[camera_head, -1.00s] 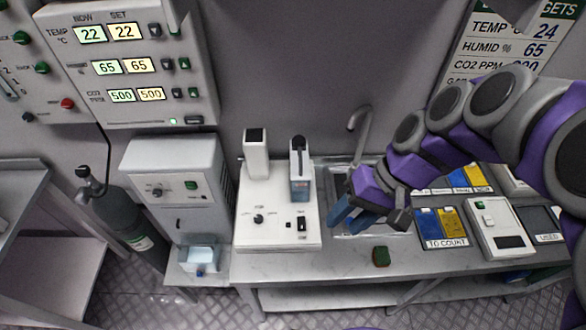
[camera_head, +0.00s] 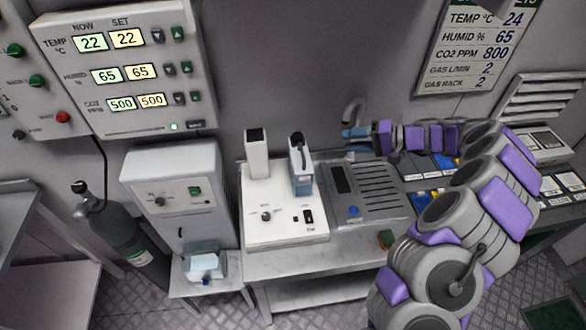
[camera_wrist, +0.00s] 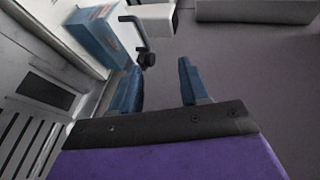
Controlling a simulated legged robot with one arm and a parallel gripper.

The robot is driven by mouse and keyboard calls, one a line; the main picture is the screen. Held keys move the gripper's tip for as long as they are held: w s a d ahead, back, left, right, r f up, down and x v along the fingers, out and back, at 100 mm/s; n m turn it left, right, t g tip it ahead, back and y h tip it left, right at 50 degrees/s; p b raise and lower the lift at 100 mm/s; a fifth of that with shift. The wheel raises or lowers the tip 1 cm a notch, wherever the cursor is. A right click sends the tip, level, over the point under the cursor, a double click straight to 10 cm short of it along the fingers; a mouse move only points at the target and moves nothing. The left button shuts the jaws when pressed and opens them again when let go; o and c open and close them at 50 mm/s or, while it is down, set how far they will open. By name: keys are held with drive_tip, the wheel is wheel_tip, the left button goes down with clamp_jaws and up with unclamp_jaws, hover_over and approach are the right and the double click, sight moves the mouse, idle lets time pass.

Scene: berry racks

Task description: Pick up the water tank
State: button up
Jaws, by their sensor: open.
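The water tank (camera_head: 302,180) is a small blue, box-like container with a dark handle on top. It sits upright on the white unit (camera_head: 270,228), right of a white post (camera_head: 257,155). My gripper (camera_head: 356,134) is to the right of the tank, near the back wall, open and empty. In the wrist view the tank (camera_wrist: 98,38) shows at upper left, beyond and left of my fingers (camera_wrist: 157,78). Nothing is seen touching the fingers.
A grey slatted panel (camera_head: 375,200) with a dark screen lies right of the white unit, under my gripper; it also shows in the wrist view (camera_wrist: 28,130). A grey cabinet (camera_head: 175,185) and gas cylinder (camera_head: 115,230) stand left.

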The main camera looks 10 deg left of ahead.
drive_tip(key=w+d+f+t, duration=0.1)
drive_tip(key=w+d+f, duration=0.1)
drive_tip(key=d+f, duration=0.1)
drive_tip(key=b, duration=0.2)
approach(307, 156)
drive_tip(key=w+a+r, duration=0.2)
drive_tip(key=a+r, duration=0.1)
drive_tip(key=a, duration=0.1)
drive_tip(key=shift+m, duration=0.3)
drive_tip(key=x, duration=0.2)
drive_tip(key=s+x, duration=0.1)
drive_tip(key=x, duration=0.2)
drive_tip(key=shift+a+f+b, duration=0.1)
drive_tip(key=shift+f+b, duration=0.15)
drive_tip(key=shift+b, duration=0.1)
drive_tip(key=shift+w+a, duration=0.2)
drive_tip(key=shift+a, duration=0.2)
drive_tip(key=shift+c, duration=0.4)
drive_tip(key=shift+d, duration=0.1)
clamp_jaws()
drive_tip(key=shift+s+f, duration=0.15)
drive_tip(key=shift+f, duration=0.1)
